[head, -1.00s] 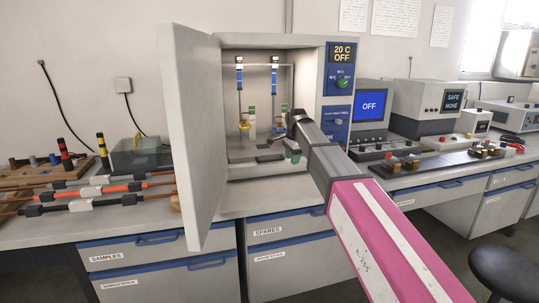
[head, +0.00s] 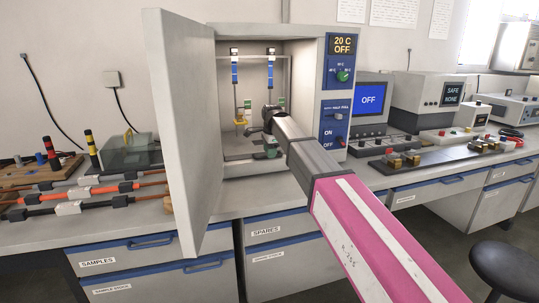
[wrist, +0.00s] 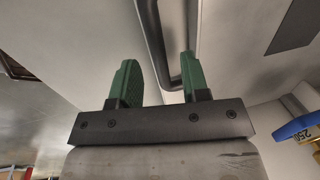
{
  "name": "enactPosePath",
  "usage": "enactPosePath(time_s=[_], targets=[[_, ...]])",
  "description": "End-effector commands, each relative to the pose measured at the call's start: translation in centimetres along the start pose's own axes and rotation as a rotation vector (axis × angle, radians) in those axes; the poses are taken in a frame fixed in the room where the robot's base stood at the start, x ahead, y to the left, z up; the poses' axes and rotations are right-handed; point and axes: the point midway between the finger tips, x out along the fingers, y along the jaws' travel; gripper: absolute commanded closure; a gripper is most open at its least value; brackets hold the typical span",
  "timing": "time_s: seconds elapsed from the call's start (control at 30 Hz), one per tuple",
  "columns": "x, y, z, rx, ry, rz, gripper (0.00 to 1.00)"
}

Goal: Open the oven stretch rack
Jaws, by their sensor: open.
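The oven (head: 304,85) stands on the bench with its pale door (head: 183,140) swung open to the left. Inside is the stretch rack (head: 262,57), a metal frame with two hanging blue-banded samples (head: 235,72) and yellow and white parts below. My gripper (head: 264,142) is at the oven's mouth, in front of the rack's lower part, and hides some of it. In the wrist view its green fingers (wrist: 158,82) are apart. A dark bent bar (wrist: 153,35), like a handle, runs between them, its bend close to the right finger. Contact cannot be told.
The oven's panel (head: 341,75) reads 20 C OFF. Cable samples (head: 110,190) lie on the bench at left, near the door's edge. A dark stool (head: 505,272) is at lower right.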

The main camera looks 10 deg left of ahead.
Motion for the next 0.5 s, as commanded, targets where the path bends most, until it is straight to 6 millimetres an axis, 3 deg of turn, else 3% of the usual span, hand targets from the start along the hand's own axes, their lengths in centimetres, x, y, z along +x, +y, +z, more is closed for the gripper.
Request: enactPosePath(time_s=[0.2,0.5], targets=[[1.5,0.0,0.0,0.000,0.000,0.000,0.58],[1.7,0.0,0.0,0.000,0.000,0.000,0.58]])
